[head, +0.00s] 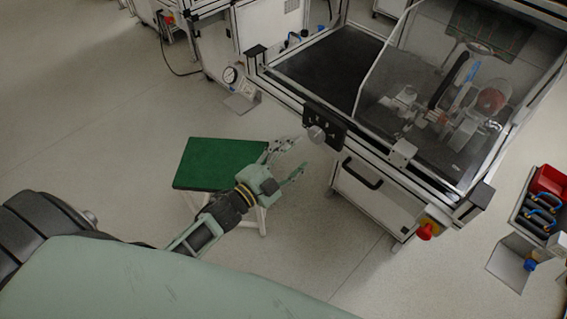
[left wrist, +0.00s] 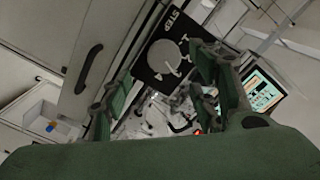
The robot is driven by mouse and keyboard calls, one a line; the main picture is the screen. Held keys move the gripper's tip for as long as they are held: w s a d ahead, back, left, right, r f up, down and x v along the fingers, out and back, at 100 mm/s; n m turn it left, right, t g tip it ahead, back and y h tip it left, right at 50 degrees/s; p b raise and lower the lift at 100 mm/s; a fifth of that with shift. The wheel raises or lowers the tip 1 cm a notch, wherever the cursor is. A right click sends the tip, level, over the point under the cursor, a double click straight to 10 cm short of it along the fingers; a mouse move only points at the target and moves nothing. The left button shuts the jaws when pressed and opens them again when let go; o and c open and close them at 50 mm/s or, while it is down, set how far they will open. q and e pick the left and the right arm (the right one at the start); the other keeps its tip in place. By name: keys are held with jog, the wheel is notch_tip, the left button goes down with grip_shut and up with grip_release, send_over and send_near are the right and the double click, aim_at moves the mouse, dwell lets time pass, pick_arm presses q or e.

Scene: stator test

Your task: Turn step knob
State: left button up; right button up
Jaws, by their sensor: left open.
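The step knob (head: 317,134) is a round grey knob on a black plate (head: 338,142) on the front rail of the test station. In the left wrist view the knob (left wrist: 165,58) shows on the black plate (left wrist: 146,68), which carries the word STEP. My left gripper (head: 298,154) is open and empty, with its fingers pointing toward the knob. In the head view its fingertips are just left of and below the knob, apparently apart from it. In the left wrist view the knob appears between and beyond the fingers. My right gripper is not in view.
A green-topped stool (head: 215,164) stands beside my left arm. The station has a clear cover (head: 405,65), a drawer handle (head: 362,173) and a red emergency button (head: 425,231). A gauge (head: 231,75) is at its left corner. A lit screen (left wrist: 262,92) shows in the wrist view.

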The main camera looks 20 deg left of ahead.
pick_arm(q)
jog(key=shift+v, duration=2.35)
jog(key=s+a+f+n+g+y, duration=0.2)
jog(key=s+f, duration=0.2)
jog(key=f, duration=0.6)
jog(key=s+a+f+n+g+y, duration=0.1)
jog(key=s+f+n+g, duration=0.25)
jog(key=f, duration=0.75)
jog(key=s+a+f+n+g+y, duration=0.2)
jog(key=s+f, duration=0.3)
jog(key=f, duration=0.5)
jog(key=s+f+n+g, duration=0.1)
jog(key=s+f+g, duration=0.1)
jog(key=s+f, duration=0.3)
jog(key=s+d+f+n+g, duration=0.1)
jog(key=s+f+g, duration=0.2)
jog(key=s, duration=1)
jog(key=s+d+f+n+g+y, duration=0.1)
jog(key=s+f+n+g, duration=0.1)
jog(key=s+f, duration=0.5)
jog(key=shift+s+d+f+g, duration=0.2)
jog(key=shift+s+g, duration=0.55)
jog(key=shift+s, duration=0.3)
